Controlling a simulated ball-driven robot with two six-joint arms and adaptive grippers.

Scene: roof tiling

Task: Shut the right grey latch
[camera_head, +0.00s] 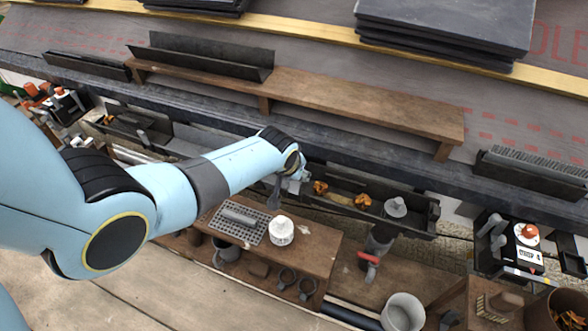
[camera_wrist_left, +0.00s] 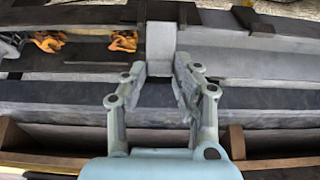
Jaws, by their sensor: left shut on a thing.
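My left gripper (camera_wrist_left: 160,72) is shut on a light grey block-like piece (camera_wrist_left: 160,42), which stands between its fingers at the dark trough in the left wrist view. I cannot tell for sure whether this piece is the right grey latch. In the head view my left gripper (camera_head: 298,175) is at the left end of the dark trough (camera_head: 418,222), mostly hidden behind its own wrist. A dark grey flat piece (camera_head: 274,192) shows just below the wrist. My right gripper is not in view.
Orange pieces (camera_head: 362,201) and a grey cone-topped item (camera_head: 395,207) lie in the trough. A white tub (camera_head: 281,231) and perforated tray (camera_head: 238,223) stand on the wooden bench. A brown plank (camera_head: 360,110) runs behind. A black device (camera_head: 512,248) stands at right.

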